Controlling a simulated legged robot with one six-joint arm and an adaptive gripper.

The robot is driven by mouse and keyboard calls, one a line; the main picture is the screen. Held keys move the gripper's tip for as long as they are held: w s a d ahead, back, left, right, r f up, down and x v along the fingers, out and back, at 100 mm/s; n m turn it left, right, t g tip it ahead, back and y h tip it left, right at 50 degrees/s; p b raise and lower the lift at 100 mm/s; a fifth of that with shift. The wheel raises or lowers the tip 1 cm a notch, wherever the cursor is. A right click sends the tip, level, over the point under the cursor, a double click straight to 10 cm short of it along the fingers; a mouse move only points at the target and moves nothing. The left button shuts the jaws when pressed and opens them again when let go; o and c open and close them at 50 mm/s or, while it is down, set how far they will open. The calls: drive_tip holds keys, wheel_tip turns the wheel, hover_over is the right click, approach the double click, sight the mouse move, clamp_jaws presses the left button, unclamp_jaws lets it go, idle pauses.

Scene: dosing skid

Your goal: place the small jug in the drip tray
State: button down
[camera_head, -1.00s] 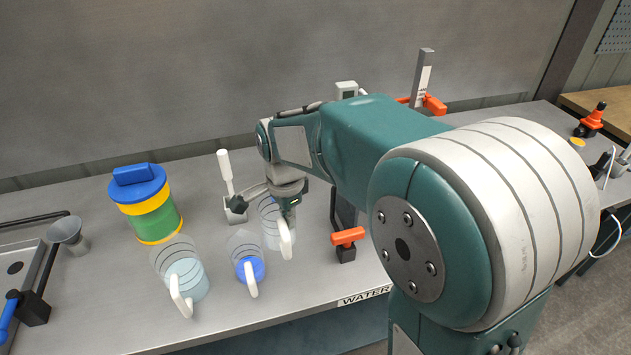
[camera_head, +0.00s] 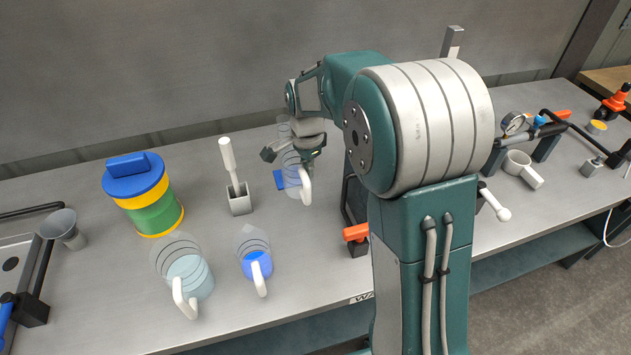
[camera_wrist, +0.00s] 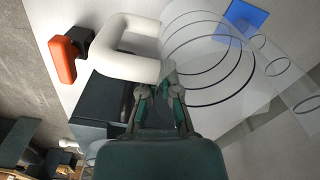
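A clear, ringed jug with a white handle (camera_head: 306,186) hangs from my gripper (camera_head: 296,152) above the bench. In the wrist view my fingers (camera_wrist: 160,98) meet at the white handle (camera_wrist: 135,58), though the exact contact is partly hidden. The jug's clear body (camera_wrist: 215,60) lies beyond it. I cannot tell for sure that this is the small jug. Another jug with deep blue liquid (camera_head: 257,265) stands upright at the front. A larger jug with pale blue liquid (camera_head: 190,278) stands left of it. I cannot clearly identify the drip tray; a dark block (camera_head: 353,205) shows beside my arm.
A blue square pad (camera_head: 279,180) lies below the held jug. A grey holder with a white-handled tool (camera_head: 240,203) and a blue-yellow-green canister (camera_head: 153,214) stand left. An orange-handled valve (camera_head: 356,232) is close to the right. A funnel (camera_head: 63,228) stands far left.

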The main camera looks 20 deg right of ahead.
drive_tip(key=w+d+f, duration=0.1)
drive_tip(key=f, duration=0.2)
drive_tip(key=w+f, duration=0.1)
drive_tip(key=f, duration=0.1)
drive_tip(key=w+d+f, duration=0.1)
drive_tip(key=f, duration=0.2)
drive_tip(key=shift+w+d+f, duration=0.15)
drive_tip(key=shift+d+f, duration=0.15)
drive_tip(key=c, duration=0.8)
unclamp_jaws()
